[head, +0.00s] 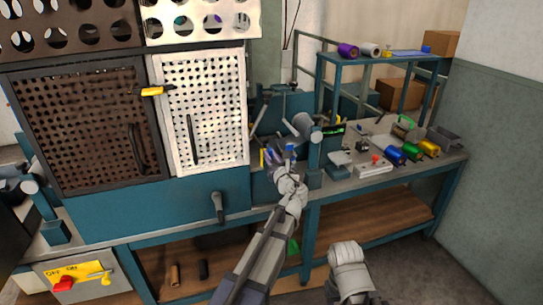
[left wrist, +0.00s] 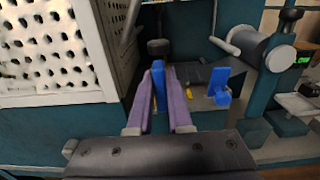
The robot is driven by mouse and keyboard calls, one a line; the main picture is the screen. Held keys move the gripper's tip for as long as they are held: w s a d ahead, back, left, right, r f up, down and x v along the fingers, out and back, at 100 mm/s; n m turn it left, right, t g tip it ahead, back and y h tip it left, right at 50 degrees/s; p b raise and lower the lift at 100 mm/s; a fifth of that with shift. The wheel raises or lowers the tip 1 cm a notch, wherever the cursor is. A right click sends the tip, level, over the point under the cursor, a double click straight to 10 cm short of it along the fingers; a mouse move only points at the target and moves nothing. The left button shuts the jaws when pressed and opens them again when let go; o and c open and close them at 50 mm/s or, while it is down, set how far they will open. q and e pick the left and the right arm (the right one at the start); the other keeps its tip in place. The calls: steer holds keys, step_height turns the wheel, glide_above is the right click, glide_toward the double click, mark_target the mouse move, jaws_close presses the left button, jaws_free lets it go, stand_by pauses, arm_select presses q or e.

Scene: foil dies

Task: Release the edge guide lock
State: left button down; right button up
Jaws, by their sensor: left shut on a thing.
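My left gripper (head: 275,161) reaches into the machine on the bench, right of the white perforated panel. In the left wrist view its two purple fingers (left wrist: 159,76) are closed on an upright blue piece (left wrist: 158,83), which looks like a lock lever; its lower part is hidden. A second blue piece (left wrist: 218,86), bracket-shaped, stands to the right, apart from the fingers. A blue piece (head: 290,150) also shows beside the gripper in the head view. I cannot tell from the pictures whether the lock is engaged. My right gripper is not visible, only part of my right arm.
The white perforated panel (head: 205,110) stands close left of the gripper. A grey roller (head: 304,127) on a teal post is close on the right. Foil rolls in blue (head: 394,155), green and gold lie farther right on the bench. A teal shelf (head: 385,60) stands behind.

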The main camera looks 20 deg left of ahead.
arm_select(q)
steer(key=c, duration=0.8)
jaws_free()
steer(key=shift+c, duration=0.2)
steer(key=v, duration=0.7)
steer(key=shift+s+d, duration=0.25)
steer(key=shift+s, duration=0.1)
steer(key=s+d+f+n+g+h+p, duration=0.1)
steer(key=s+f+n+g+p, duration=0.3)
steer(key=s+n, duration=0.35)
steer(key=s+d+f+n+g+h+p, duration=0.15)
steer(key=s+f+n+g+p, duration=0.3)
steer(key=n, duration=0.45)
steer(key=s+d+f+n+g+h+p, duration=0.1)
steer(key=s+d+n+g+h, duration=0.2)
steer(key=s, duration=0.5)
steer(key=s+d+f+n+g+h+p, duration=0.1)
steer(key=s+d+n+g+h, duration=0.2)
steer(key=s+d+n, duration=0.3)
steer(key=s, duration=0.3)
steer(key=shift+s+d+g+p, duration=0.25)
steer(key=shift+d+g+p, duration=0.1)
steer(key=shift+d+p, duration=0.05)
